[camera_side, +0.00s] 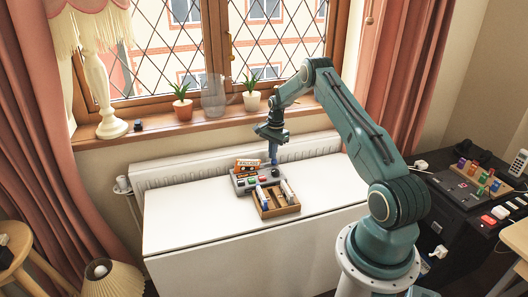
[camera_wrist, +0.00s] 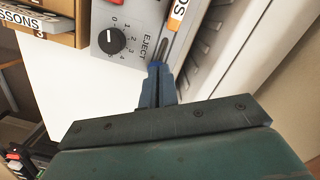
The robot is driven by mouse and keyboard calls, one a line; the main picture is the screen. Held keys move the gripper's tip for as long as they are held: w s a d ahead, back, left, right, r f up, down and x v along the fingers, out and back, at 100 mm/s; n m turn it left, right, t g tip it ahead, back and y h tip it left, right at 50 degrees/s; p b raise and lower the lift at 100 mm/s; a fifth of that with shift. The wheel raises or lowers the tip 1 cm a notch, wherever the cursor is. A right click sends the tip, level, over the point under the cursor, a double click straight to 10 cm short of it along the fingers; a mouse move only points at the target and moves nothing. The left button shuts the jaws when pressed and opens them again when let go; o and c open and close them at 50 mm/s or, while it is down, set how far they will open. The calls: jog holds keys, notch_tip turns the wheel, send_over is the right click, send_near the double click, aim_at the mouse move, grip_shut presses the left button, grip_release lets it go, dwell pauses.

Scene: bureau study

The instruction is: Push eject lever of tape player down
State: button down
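The grey tape player (camera_side: 242,186) lies on the white table, with colored buttons on top and an orange cassette (camera_side: 248,164) standing at its back. In the wrist view, its panel (camera_wrist: 128,62) shows a black dial (camera_wrist: 112,40) and the word EJECT beside a dark slot. My gripper (camera_side: 273,160) points down at the player's right back part; in the wrist view its blue fingers (camera_wrist: 156,68) are together, with their tips by the end of the slot next to EJECT. The tips largely cover the eject lever, and I cannot tell whether they touch it.
A wooden tray (camera_side: 277,212) of cassettes stands just in front of the player. A white radiator (camera_side: 180,170) runs behind the table. Potted plants and a glass vase (camera_side: 213,97) stand on the windowsill. The left and front of the table (camera_side: 185,220) are clear.

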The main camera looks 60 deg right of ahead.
jog(key=shift+a+f, duration=0.15)
jog(key=shift+f, duration=0.05)
jog(key=shift+s+d+r, duration=0.15)
jog(key=shift+d+r, duration=0.15)
jog(key=shift+d, duration=0.45)
jog(key=shift+s+d+r, duration=0.15)
jog(key=shift+d+r, duration=0.15)
jog(key=shift+d, duration=0.45)
jog(key=shift+r, duration=0.1)
notch_tip(320, 180, up, 14)
jog(key=d, duration=0.1)
jog(key=shift+s+d+f, duration=0.15)
jog(key=shift+d+f, duration=0.05)
